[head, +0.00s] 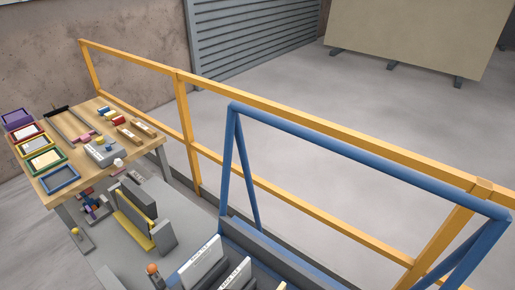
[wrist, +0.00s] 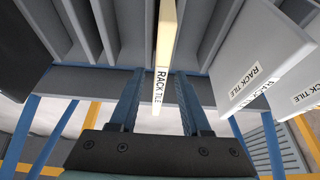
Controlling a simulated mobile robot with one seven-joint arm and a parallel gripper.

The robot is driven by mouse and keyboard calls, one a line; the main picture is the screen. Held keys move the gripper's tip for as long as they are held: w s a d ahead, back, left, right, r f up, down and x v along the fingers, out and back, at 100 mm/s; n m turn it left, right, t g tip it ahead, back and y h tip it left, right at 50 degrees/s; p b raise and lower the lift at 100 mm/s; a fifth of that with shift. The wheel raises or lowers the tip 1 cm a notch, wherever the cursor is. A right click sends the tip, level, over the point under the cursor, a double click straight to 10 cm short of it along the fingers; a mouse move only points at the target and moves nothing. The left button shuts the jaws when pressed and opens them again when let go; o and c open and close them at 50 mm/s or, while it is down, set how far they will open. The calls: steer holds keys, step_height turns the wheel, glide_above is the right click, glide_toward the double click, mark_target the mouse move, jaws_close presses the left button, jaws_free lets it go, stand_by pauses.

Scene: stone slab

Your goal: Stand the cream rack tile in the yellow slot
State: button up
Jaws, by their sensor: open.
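In the wrist view the cream rack tile (wrist: 166,35) stands edge-on at the middle, with a white "RACK TILE" label on its near edge. My gripper (wrist: 157,88) is open, with one dark blue finger on each side of the tile's labelled edge. In the head view a yellow strip (head: 134,230), seemingly the yellow slot, runs between upright grey slabs at lower left. My gripper does not show there.
A blue A-frame (head: 233,160) and an orange railing (head: 180,115) rise around the work area. A wooden table (head: 75,175) at left holds coloured trays and small blocks.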

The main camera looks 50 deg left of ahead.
steer(key=v, duration=0.9)
steer(key=shift+s+d+r, duration=0.1)
steer(key=shift+s+r, duration=0.1)
steer(key=shift+r, duration=0.05)
steer(key=w+d+r+m+t+y, duration=0.1)
steer(key=w+r+t, duration=0.2)
steer(key=w+r, duration=0.5)
steer(key=w+d+r+t+y, duration=0.15)
steer(key=w+r+t, duration=0.3)
steer(key=r, duration=0.75)
steer(key=w+d+r+m+t+y, duration=0.1)
steer(key=w+d+r+t, duration=0.15)
steer(key=w+r, duration=0.6)
steer(key=s+d+r+t+h, duration=0.1)
steer(key=d+r+t, duration=0.35)
steer(key=r, duration=0.65)
steer(key=s+d+r+t+h, duration=0.1)
steer(key=s+d+r+t, duration=0.15)
steer(key=d+r, duration=0.65)
steer(key=s+d+r+t+h, duration=0.1)
steer(key=s+d+r+t, duration=0.1)
steer(key=r, duration=0.5)
steer(key=s+d+r+t+h, duration=0.2)
steer(key=s+r+t, duration=0.2)
steer(key=s+r, duration=0.2)
step_height(320, 180, up, 2)
steer(key=shift+d+r+m, duration=0.2)
steer(key=shift+m, duration=0.2)
